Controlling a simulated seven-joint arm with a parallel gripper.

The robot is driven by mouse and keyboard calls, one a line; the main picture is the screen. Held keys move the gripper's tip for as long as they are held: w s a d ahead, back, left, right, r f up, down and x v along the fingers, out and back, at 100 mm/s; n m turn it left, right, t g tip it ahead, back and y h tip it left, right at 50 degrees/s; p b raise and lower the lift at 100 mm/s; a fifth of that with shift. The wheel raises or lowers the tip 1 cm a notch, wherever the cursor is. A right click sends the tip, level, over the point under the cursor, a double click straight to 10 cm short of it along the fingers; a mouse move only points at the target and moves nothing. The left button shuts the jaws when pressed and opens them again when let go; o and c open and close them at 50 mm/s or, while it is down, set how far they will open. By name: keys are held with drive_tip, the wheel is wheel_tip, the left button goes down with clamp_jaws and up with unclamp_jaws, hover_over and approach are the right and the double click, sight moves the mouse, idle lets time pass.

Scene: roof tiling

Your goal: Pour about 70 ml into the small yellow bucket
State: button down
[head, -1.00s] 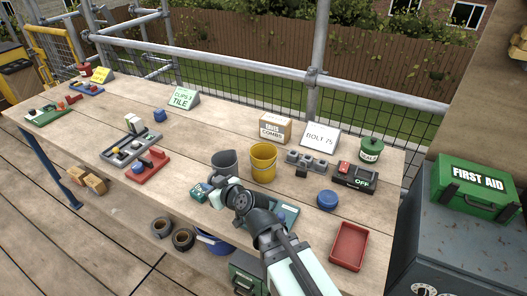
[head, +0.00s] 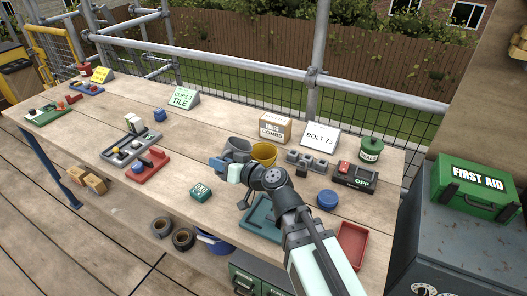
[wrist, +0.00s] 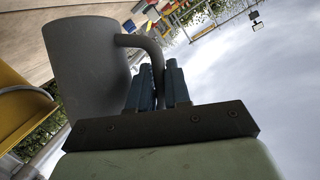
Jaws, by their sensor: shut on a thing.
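The small yellow bucket (head: 265,155) stands on the bench, partly hidden behind my arm; its side also shows at the left edge of the wrist view (wrist: 22,108). A grey jug (head: 238,145) is just left of the bucket and overlaps it in the head view. My gripper (head: 217,163) is shut on the jug's handle (wrist: 150,52), its blue fingers around the handle in the wrist view. The insides of both are not visible.
Behind are a cardboard box (head: 275,128) and a BOLT 75 sign (head: 320,137). To the right are a grey block rack (head: 308,162), a switch box (head: 354,177), a blue lid (head: 327,199) and a red tray (head: 352,243).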

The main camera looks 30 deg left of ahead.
sight(226, 154)
drive_tip(key=shift+m+y, duration=0.4)
drive_tip(key=shift+m, duration=0.4)
drive_tip(key=r, duration=0.1)
drive_tip(key=w+r, duration=0.1)
drive_tip(key=d+r, duration=0.1)
drive_tip(key=shift+w+r, duration=0.25)
drive_tip(key=shift+w, duration=0.1)
drive_tip(key=shift+w+d+r+m+y, duration=0.2)
drive_tip(key=shift+w+r+m+y, duration=0.1)
drive_tip(key=shift+r+m, duration=0.25)
drive_tip(key=shift+w+d+r+m+y, duration=0.15)
drive_tip(key=shift+w+d+m+y, duration=0.1)
drive_tip(key=shift+m+y, duration=0.35)
drive_tip(key=shift+w+d+r+m, duration=0.2)
drive_tip(key=shift+w+r+m, duration=0.15)
drive_tip(key=shift+r+m, duration=0.35)
drive_tip(key=shift+w+m+y, duration=0.1)
drive_tip(key=shift+m+y, duration=0.15)
drive_tip(key=shift+y, duration=0.05)
drive_tip(key=shift+w+d+m, duration=0.25)
drive_tip(key=shift+m, duration=0.15)
drive_tip(key=shift+s+d+y, duration=0.2)
drive_tip(key=shift+d+y, duration=0.1)
drive_tip(key=shift+w+d+m, duration=0.2)
drive_tip(key=shift+m, duration=0.1)
